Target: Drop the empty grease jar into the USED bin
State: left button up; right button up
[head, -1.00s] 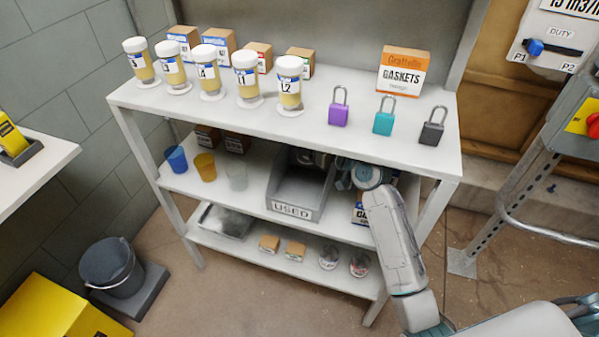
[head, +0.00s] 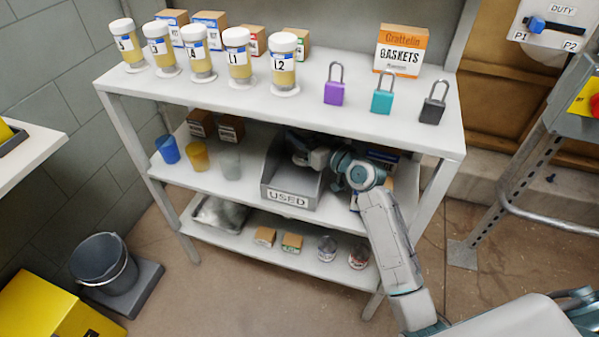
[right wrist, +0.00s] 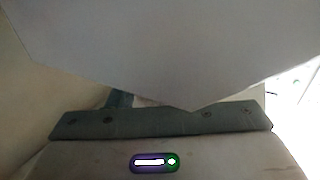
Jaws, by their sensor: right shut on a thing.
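The grey USED bin (head: 288,197) stands on the middle shelf, its label facing me. My right arm reaches in under the top shelf, and my right gripper (head: 304,158) is over the bin's back right part. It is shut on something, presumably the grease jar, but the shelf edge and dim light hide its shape. In the right wrist view a large pale surface fills the upper part close to the camera; I cannot tell what it is. My left gripper is not in view.
The top shelf (head: 200,100) is close above my right gripper and carries several labelled yellow jars, padlocks and a gaskets box (head: 400,50). Coloured cups (head: 197,156) stand left of the bin. Two small jars (head: 327,248) and small boxes sit on the lower shelf.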

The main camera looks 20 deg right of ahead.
jog(key=o, duration=1.3)
jog(key=shift+r, duration=0.35)
notch_tip(320, 180, up, 3)
jog(key=shift+f+p, duration=0.1)
jog(key=shift+p, duration=0.2)
jog(key=shift+s+a+r, duration=0.25)
jog(key=shift+s+a, duration=0.5)
jog(key=shift+s, duration=1.8)
jog(key=shift+s+a+r, duration=0.3)
jog(key=shift+s+a, duration=0.45)
jog(key=shift+s, duration=1.85)
jog(key=shift+s+a+r, duration=0.25)
jog(key=shift+s+a, duration=0.5)
jog(key=shift+s, duration=1.8)
